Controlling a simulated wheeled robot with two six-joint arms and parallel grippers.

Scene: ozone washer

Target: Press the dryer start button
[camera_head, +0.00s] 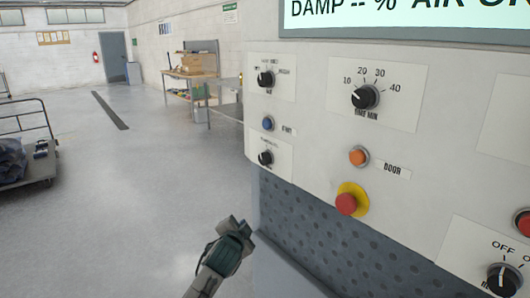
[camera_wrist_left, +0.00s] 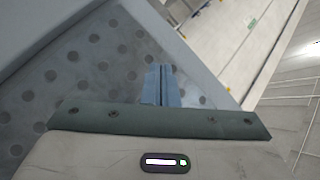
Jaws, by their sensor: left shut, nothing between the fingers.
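The dryer's pale control panel (camera_head: 315,135) fills the right of the head view. It carries a blue button (camera_head: 268,124) with a small unreadable label, an orange button (camera_head: 358,156) labelled DOOR, and a red button (camera_head: 347,204) on a yellow ring. Another red button (camera_head: 524,222) is at the right edge. I cannot read which one is marked start. My left gripper (camera_head: 238,225) is below and left of the panel, apart from the buttons. In the left wrist view its fingers (camera_wrist_left: 160,80) are together and empty, in front of a dotted grey surface. My right gripper is out of view.
Black knobs (camera_head: 365,96) and a display (camera_head: 400,14) are on the panel. A dark perforated surface (camera_head: 330,235) lies below it. A cart (camera_head: 30,150) stands at the left and a workbench (camera_head: 195,80) at the back. The floor between is clear.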

